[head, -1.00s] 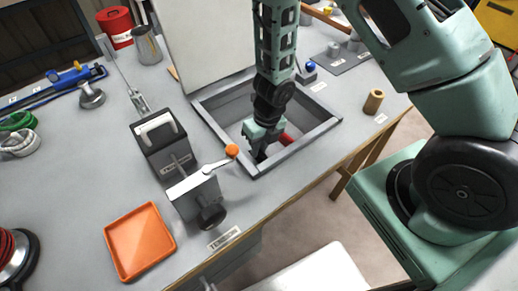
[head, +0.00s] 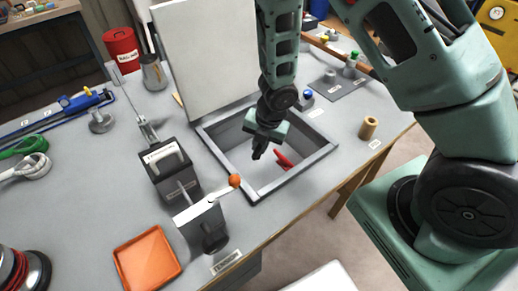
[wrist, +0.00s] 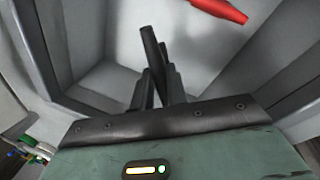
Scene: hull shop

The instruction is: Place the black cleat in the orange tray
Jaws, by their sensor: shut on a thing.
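My gripper (head: 258,151) points down into the grey-framed well in the bench, its fingers around the level of the opening. In the wrist view the fingers (wrist: 160,88) are shut on a dark bar, the black cleat (wrist: 150,45), which sticks out past the fingertips at a tilt. In the head view the cleat is too small and dark to tell from the fingers. The orange tray (head: 147,261) lies flat and empty on the bench at the lower left, well apart from my gripper.
The well's frame (head: 293,177) surrounds my gripper, and a raised pale lid (head: 205,60) stands behind it. A red object (head: 284,160) lies inside; it also shows in the wrist view (wrist: 218,9). A dark device with an orange-knobbed lever (head: 234,180) stands between well and tray.

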